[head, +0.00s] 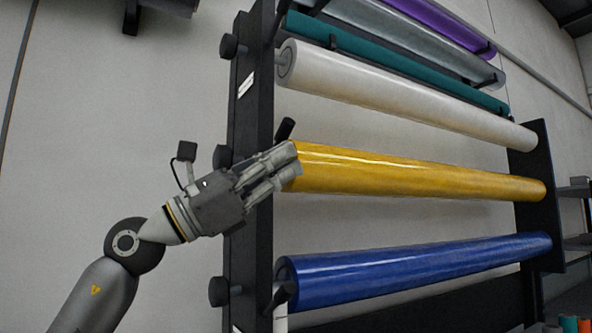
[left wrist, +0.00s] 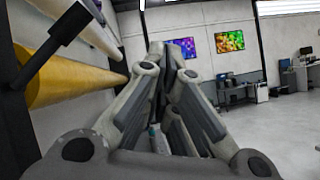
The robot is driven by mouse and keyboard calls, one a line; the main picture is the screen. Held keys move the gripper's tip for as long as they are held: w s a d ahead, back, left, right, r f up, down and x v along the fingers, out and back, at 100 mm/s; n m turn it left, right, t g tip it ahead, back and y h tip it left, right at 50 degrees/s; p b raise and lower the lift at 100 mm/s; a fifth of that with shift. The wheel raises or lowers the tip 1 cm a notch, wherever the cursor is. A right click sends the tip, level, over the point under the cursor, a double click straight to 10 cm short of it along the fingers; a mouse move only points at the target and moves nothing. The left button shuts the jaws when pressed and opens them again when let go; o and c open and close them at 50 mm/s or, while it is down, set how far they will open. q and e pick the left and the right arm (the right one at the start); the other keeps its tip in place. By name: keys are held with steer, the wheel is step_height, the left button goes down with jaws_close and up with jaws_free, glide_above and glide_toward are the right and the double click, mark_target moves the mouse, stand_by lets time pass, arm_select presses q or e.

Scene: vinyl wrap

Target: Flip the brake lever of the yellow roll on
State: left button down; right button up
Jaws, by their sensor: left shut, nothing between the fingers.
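The yellow roll (head: 420,177) lies across the rack in the head view, its left end partly hidden behind my left gripper (head: 291,163). Its brake lever (head: 286,128) is a short black bar that shows just above my fingers and leans up and to the right; its base is hidden. In the left wrist view the yellow roll (left wrist: 75,82) is at the left and the black lever (left wrist: 52,46) crosses in front of it, left of my fingers. My left gripper (left wrist: 172,52) is shut and empty. Whether it touches the lever cannot be told. My right gripper is not in view.
The black rack upright (head: 250,110) with knobs stands close behind my left gripper. A white roll (head: 400,95) is above the yellow one and a blue roll (head: 410,270) below, with its own black lever (head: 284,292). The wall side at the left is free.

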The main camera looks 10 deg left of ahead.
arm_select(q)
steer(key=s+b+v, duration=0.1)
steer(key=b+v, duration=0.1)
steer(key=v, duration=0.4)
steer(key=shift+s+f, duration=0.15)
steer(key=shift+s, duration=0.2)
steer(key=shift+d, duration=0.1)
